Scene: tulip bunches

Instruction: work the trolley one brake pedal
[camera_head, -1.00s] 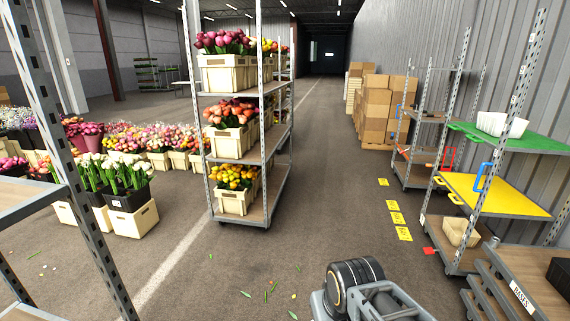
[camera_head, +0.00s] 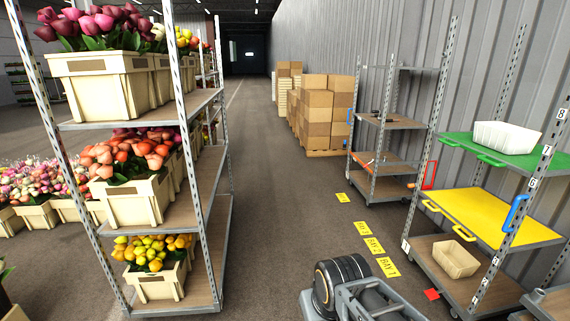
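A trolley with a green upper shelf, a yellow middle shelf (camera_head: 470,212) and a wooden bottom deck stands at the right. A small red pedal-like plate (camera_head: 431,294) sticks out low at its near left corner, just above the floor beside the yellow "BAY 1" marking (camera_head: 388,267). I cannot read a trolley number that ties it to trolley one. Part of my arm (camera_head: 345,290) shows folded at the bottom centre, left of the red plate and apart from it. My gripper's fingers are not visible.
A flower trolley (camera_head: 205,190) loaded with tulip crates stands close on the left. Another shelved trolley (camera_head: 385,160) stands farther along the right wall, with stacked cardboard boxes (camera_head: 318,115) beyond. The aisle between is clear. A blue handle (camera_head: 515,213) juts from the near trolley.

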